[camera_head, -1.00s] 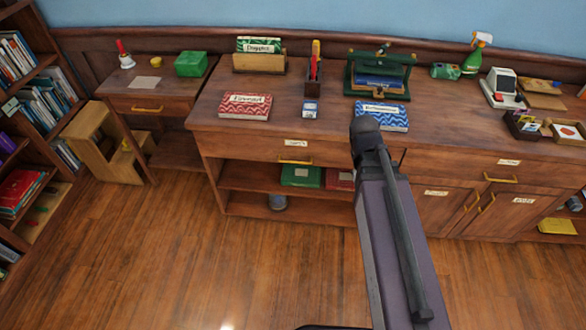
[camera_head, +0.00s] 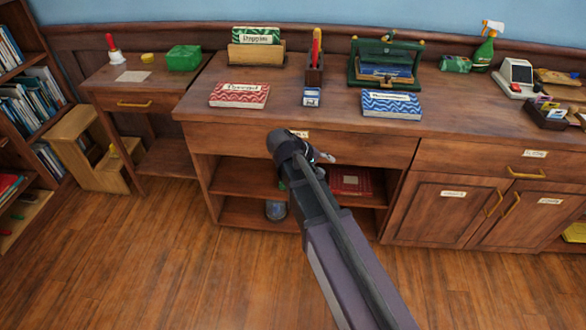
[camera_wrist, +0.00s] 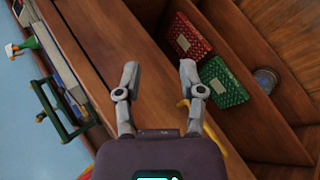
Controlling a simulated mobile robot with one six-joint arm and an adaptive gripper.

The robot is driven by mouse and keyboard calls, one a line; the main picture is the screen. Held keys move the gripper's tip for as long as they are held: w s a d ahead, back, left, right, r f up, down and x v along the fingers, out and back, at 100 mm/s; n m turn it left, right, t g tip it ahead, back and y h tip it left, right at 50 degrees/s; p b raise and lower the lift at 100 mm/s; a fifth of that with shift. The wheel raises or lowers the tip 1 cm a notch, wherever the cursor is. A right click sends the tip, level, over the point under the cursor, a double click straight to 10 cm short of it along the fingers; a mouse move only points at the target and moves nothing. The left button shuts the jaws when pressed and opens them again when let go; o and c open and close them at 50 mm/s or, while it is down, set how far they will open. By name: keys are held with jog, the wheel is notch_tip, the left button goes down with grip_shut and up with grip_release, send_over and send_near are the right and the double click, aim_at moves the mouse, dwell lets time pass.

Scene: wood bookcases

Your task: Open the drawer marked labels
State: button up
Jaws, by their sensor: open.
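A wide wooden drawer (camera_head: 372,147) sits under the long counter, with a small pale label (camera_head: 301,133) partly behind my arm. Its text is too small to read. In the head view my arm hides this drawer's handle. The wrist view shows a yellow handle (camera_wrist: 214,137) partly behind the right finger and palm. My gripper (camera_wrist: 160,75) is open and empty, its fingers spread in front of the drawer front. In the head view my gripper (camera_head: 322,157) is largely hidden by the wrist. I cannot tell whether a finger touches the handle. The drawer looks shut.
Another labelled drawer (camera_head: 485,165) with a yellow handle is at right, above two cupboard doors (camera_head: 440,207). An open shelf below my gripper holds a red box (camera_wrist: 186,38) and a green box (camera_wrist: 223,82). A side table (camera_head: 140,92) stands left. The floor is clear.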

jog(key=w+a+f+n+t+h+b, duration=0.1)
jog(key=a+f+n+t+b, duration=0.1)
jog(key=a+b, duration=0.6)
jog(key=w+a+f+n+t+h+b, duration=0.2)
jog(key=a+f+t+b, duration=0.3)
jog(key=a, duration=0.7)
jog(key=shift+w+a+f+b, duration=0.2)
jog(key=shift+a+b, duration=0.2)
jog(key=shift+b, duration=1)
jog(key=shift+w+d, duration=0.1)
jog(key=shift+r+b+x, duration=0.2)
jog(key=shift+b+x, duration=0.75)
jog(key=shift+x, duration=5.85)
grip_shut()
